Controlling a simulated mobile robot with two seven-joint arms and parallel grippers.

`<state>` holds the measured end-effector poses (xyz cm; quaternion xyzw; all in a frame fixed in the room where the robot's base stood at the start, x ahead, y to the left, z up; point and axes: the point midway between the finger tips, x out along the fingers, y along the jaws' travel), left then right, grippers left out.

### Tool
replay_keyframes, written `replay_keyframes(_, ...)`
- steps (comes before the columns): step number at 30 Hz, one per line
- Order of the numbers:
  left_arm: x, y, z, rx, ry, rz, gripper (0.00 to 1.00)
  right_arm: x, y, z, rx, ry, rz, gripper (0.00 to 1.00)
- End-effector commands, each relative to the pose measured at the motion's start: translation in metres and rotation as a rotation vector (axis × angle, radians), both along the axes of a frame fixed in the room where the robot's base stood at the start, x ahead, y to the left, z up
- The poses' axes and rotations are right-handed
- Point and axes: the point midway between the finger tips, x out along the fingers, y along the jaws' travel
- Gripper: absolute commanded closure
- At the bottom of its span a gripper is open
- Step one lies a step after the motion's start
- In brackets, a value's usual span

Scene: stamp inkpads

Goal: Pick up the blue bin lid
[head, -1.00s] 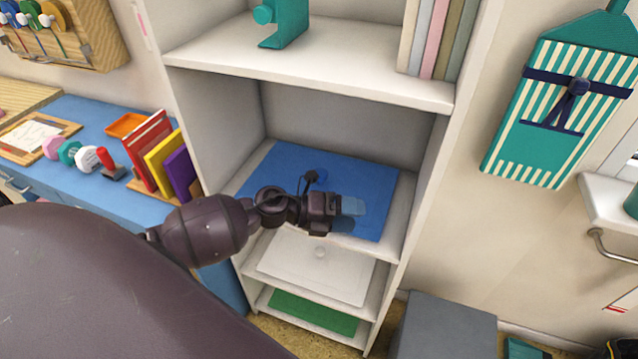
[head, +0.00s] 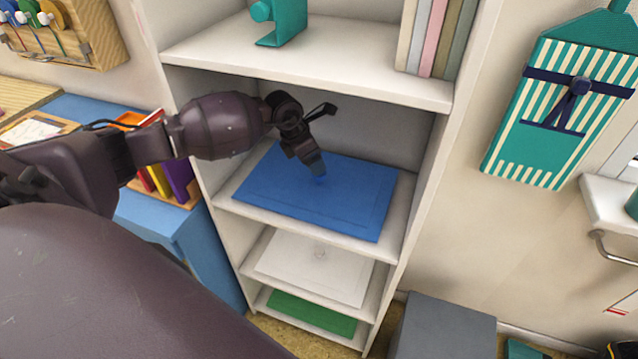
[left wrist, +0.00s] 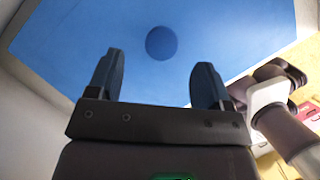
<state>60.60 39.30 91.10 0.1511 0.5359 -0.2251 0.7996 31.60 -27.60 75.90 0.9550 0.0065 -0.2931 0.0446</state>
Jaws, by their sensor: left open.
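The blue bin lid (head: 300,196) lies flat on the middle shelf of the white shelf unit. In the left wrist view the lid (left wrist: 230,40) fills the upper part, with a round blue knob (left wrist: 161,43) at its middle. My left gripper (head: 320,172) points down over the lid in the head view, its tips close to the knob, which they partly hide. In the left wrist view the left gripper (left wrist: 158,82) is open, with its two fingers apart and nothing between them. The knob shows beyond the gap between the fingertips.
A white lid (head: 315,266) and a green one (head: 312,314) lie on the shelves below. The shelf above (head: 330,65) and the side walls of the unit close in the compartment. A blue desk (head: 165,222) stands at the left.

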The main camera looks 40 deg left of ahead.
Motion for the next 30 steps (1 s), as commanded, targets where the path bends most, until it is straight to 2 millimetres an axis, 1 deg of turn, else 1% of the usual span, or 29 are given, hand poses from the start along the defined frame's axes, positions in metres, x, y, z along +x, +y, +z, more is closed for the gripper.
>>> replay_keyframes(1,0.002,-0.002,-0.005,-0.002,0.000,0.001,0.27,0.001,0.000,0.000,-0.001,-0.001,0.001,0.11)
replay_keyframes(5,0.003,-0.002,-0.010,-0.001,-0.002,0.000,0.27,0.003,0.000,0.000,-0.001,-0.005,0.002,0.11)
replay_keyframes(8,0.004,-0.005,-0.018,-0.003,-0.001,-0.001,0.27,0.004,0.000,0.001,-0.002,-0.007,0.003,0.11)
replay_keyframes(13,0.008,-0.010,-0.041,-0.003,0.001,0.001,0.27,0.004,0.000,0.000,-0.003,-0.006,0.004,0.11)
replay_keyframes(17,0.013,-0.012,-0.054,-0.003,-0.001,0.000,0.27,0.002,-0.001,-0.003,-0.004,-0.002,0.004,0.11)
replay_keyframes(20,0.015,-0.013,-0.058,-0.002,-0.002,0.000,0.27,0.001,-0.001,-0.004,-0.004,0.001,0.004,0.11)
replay_keyframes(26,0.015,-0.013,-0.059,-0.002,-0.002,-0.001,0.27,-0.004,-0.002,-0.006,-0.003,0.009,0.000,0.11)
replay_keyframes(27,0.015,-0.013,-0.058,-0.002,-0.002,-0.001,0.28,-0.005,-0.002,-0.006,-0.003,0.011,0.000,0.11)
replay_keyframes(29,0.015,-0.013,-0.058,-0.002,-0.002,-0.001,0.38,-0.006,-0.002,-0.007,-0.004,0.013,0.000,0.11)
replay_keyframes(30,0.015,-0.013,-0.058,-0.002,-0.002,-0.001,0.44,-0.006,-0.002,-0.007,-0.004,0.014,-0.001,0.11)
